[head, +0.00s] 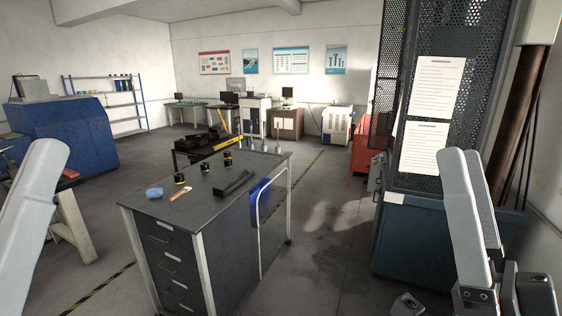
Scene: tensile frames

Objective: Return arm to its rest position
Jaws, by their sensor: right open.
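My right arm (466,215) stands at the right edge, its pale link raised in front of the blue cabinet. A small part of my right gripper (407,304) shows at the bottom edge, over the floor, and the rest is cut off. It is open, and I see nothing held in it. My left arm (32,225) shows as a pale link at the left edge. My left gripper is out of the frame. Both arms appear clear of the workbench.
A dark workbench (178,212) with drawers stands in the middle, bearing a blue cloth (154,192), small black items and a dark bar (234,184). A blue cabinet (430,240) with a mesh cage (440,115) stands at right. Floor is free between them.

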